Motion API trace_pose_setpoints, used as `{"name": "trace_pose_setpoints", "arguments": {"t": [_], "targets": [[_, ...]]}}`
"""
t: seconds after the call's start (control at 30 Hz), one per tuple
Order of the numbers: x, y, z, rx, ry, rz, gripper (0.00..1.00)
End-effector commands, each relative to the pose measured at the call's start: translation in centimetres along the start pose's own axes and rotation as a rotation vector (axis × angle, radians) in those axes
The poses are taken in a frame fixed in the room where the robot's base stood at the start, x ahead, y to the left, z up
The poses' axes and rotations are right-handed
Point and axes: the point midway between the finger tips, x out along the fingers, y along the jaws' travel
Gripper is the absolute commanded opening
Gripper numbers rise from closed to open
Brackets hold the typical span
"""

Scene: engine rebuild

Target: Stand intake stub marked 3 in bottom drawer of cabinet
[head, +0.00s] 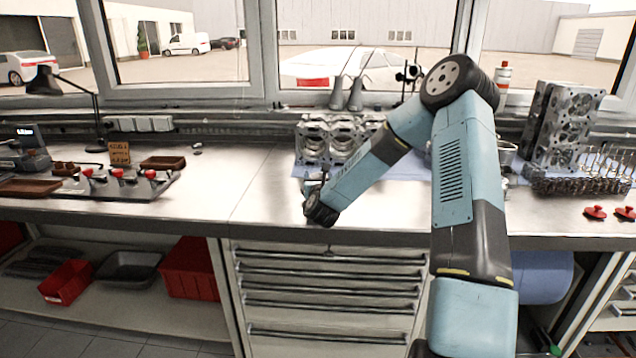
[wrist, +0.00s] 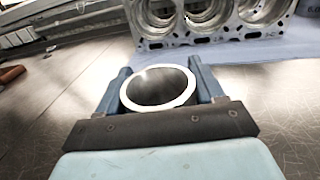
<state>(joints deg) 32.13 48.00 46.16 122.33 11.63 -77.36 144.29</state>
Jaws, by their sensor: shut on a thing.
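My gripper (wrist: 160,92) is shut on a short, hollow metal tube, the intake stub (wrist: 158,88), in the wrist view. The stub's open round end faces the camera between the two blue fingers. No number shows on it. In the head view my gripper is at the end of the blue arm, over the front part of the steel bench (head: 262,190), and the stub is largely hidden there. The cabinet (head: 330,290) under the bench has several drawers, all closed. Its bottom drawer (head: 328,343) has a long bar handle.
An engine block (head: 312,145) stands on a blue cloth behind my gripper; it also shows in the wrist view (wrist: 215,25). Cylinder heads (head: 570,125) and a rack of valves stand at right. Red-knobbed tooling (head: 118,180) lies at left. Red bins (head: 188,270) sit on the lower shelf.

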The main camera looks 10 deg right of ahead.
Motion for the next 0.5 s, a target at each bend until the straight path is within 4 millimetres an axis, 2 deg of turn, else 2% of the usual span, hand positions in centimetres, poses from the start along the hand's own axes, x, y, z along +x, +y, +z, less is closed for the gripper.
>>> {"name": "trace_pose_setpoints", "arguments": {"t": [0.1,0.43,0.47,0.5], "targets": [[-0.02,0.09,-1.25,0.000,-0.001,0.002,0.24],[-0.03,0.07,-1.47,0.000,-0.002,0.001,0.24],[-0.04,0.06,-1.55,0.000,-0.001,0.001,0.68],[-0.04,0.07,-1.52,0.000,-0.001,0.001,0.72]]}}
